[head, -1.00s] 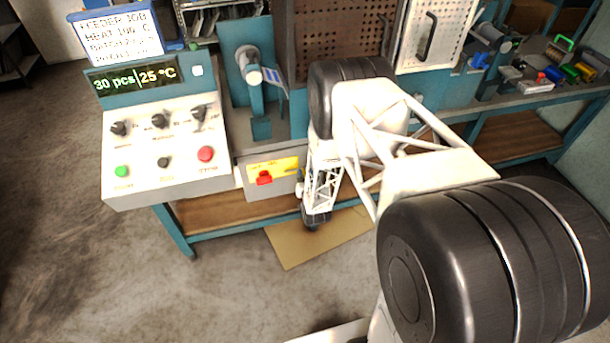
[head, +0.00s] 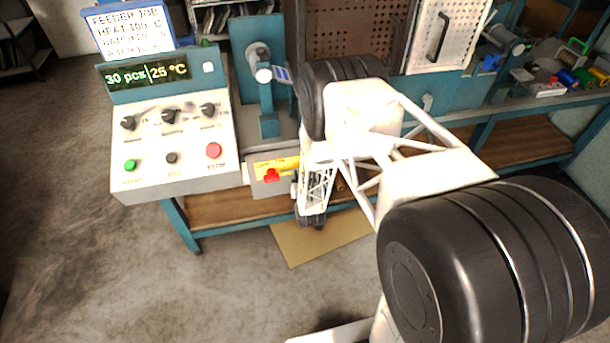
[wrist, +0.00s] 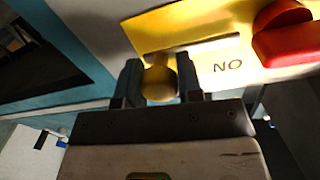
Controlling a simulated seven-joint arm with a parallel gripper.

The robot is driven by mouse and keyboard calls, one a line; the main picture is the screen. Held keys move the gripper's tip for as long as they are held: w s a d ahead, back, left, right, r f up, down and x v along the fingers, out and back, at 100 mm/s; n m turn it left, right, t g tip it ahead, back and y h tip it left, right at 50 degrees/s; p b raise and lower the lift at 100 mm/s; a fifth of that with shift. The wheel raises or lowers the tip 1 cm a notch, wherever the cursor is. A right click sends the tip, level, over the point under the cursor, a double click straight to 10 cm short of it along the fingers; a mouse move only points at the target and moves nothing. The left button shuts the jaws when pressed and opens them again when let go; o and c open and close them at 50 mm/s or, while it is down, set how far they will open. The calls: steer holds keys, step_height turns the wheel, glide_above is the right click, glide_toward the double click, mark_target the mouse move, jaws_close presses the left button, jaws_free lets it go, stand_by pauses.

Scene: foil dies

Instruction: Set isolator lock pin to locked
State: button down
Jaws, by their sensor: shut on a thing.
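The isolator's yellow plate (head: 262,167) is on a grey box to the right of the control panel. A red handle (head: 272,176) sits on it. A round brass-yellow knob (wrist: 159,84), apparently the lock pin, is by the slot. My gripper (wrist: 159,78) is shut on this knob, with one dark finger on each side. The pin's shaft is hidden. In the head view my wrist hides the fingertips and knob.
The control panel (head: 172,150) with dials and buttons stands close left of the isolator. A teal lever stand (head: 262,85) is behind it. A perforated brown panel (head: 345,35) stands behind my arm. A cardboard sheet (head: 300,247) lies on the floor below.

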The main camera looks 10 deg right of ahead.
steer(key=shift+a, duration=0.25)
steer(key=c, duration=1)
jaws_free()
steer(key=shift+a, duration=0.1)
steer(key=shift+o, duration=1.1)
steer(key=s, duration=0.7)
steer(key=shift+s, duration=0.4)
steer(key=shift+a, duration=0.1)
